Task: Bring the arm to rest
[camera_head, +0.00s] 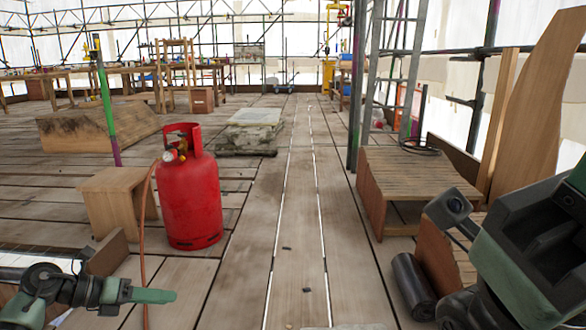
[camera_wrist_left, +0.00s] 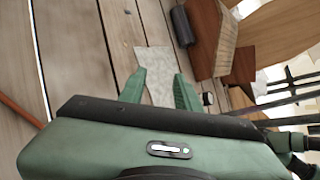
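My left gripper (camera_head: 165,296) reaches in from the lower left, low over the plank floor (camera_head: 245,285). Seen from the side there, its fingers overlap. In the left wrist view its two green fingers (camera_wrist_left: 160,90) stand apart with nothing between them, so it is open and empty. Beyond the fingertips is a pale flat piece (camera_wrist_left: 155,62) on the planks. My right arm (camera_head: 530,250) fills the lower right corner; I cannot make out its fingers.
A red gas cylinder (camera_head: 190,195) with an orange hose (camera_head: 145,250) stands beyond my left gripper, beside a wooden box (camera_head: 112,200). A dark roll (camera_head: 413,285) and a slatted wooden stand (camera_head: 415,175) are at the right. The middle strip of floor is mostly clear.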

